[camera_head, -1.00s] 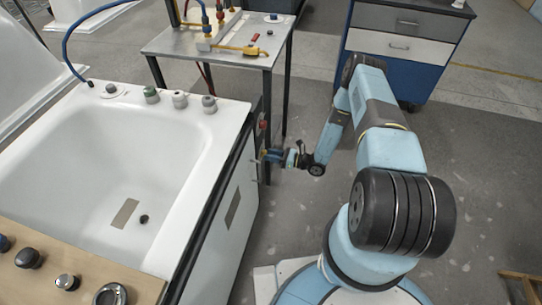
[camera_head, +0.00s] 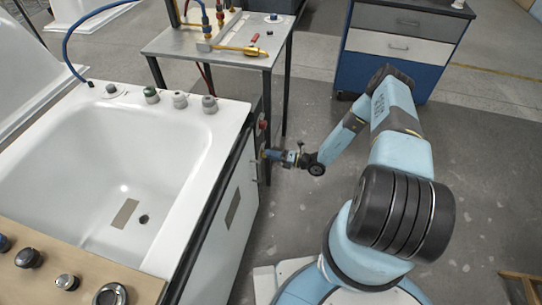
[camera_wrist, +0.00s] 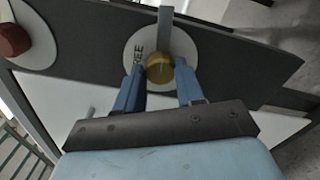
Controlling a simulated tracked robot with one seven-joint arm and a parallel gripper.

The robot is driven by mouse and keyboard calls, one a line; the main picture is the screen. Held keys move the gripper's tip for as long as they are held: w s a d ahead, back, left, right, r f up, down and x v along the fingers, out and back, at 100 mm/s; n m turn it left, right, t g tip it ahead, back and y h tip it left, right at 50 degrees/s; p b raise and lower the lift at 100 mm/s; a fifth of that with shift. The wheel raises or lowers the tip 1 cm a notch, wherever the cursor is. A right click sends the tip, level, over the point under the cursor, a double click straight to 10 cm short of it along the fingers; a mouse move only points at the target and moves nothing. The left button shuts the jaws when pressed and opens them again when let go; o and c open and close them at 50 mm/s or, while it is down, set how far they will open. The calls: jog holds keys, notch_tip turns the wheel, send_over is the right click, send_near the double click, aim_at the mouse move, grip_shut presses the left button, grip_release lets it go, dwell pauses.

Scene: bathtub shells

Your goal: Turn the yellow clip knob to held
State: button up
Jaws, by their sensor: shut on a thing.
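The yellow clip knob (camera_wrist: 160,68) sits on a white round plate (camera_wrist: 133,52) on the dark side panel of the tub stand. The letters "EE" show on the plate, left of the knob; the rest of the word is hidden or unclear. My gripper (camera_wrist: 160,84) is shut on the knob, with one blue finger on each side of it. A grey bar (camera_wrist: 166,22) runs up from the knob in the wrist view. In the head view my gripper (camera_head: 271,154) is at the panel, and the knob is mostly hidden there.
A red knob (camera_wrist: 12,40) on its own white plate is beside the yellow one; it also shows in the head view (camera_head: 263,124). The white tub (camera_head: 110,165) is at left. A metal table (camera_head: 225,45) and a blue drawer cabinet (camera_head: 400,45) stand behind.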

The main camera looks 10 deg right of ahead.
jog(key=shift+w+d+f+m, duration=0.1)
jog(key=shift+w+d+m, duration=0.05)
jog(key=shift+m, duration=0.85)
jog(key=shift+f, duration=0.1)
jog(key=o, duration=1)
jog(key=shift+o, duration=0.2)
jog(key=v, duration=1.3)
jog(key=shift+s+d, duration=0.25)
jog(key=shift+d, duration=0.05)
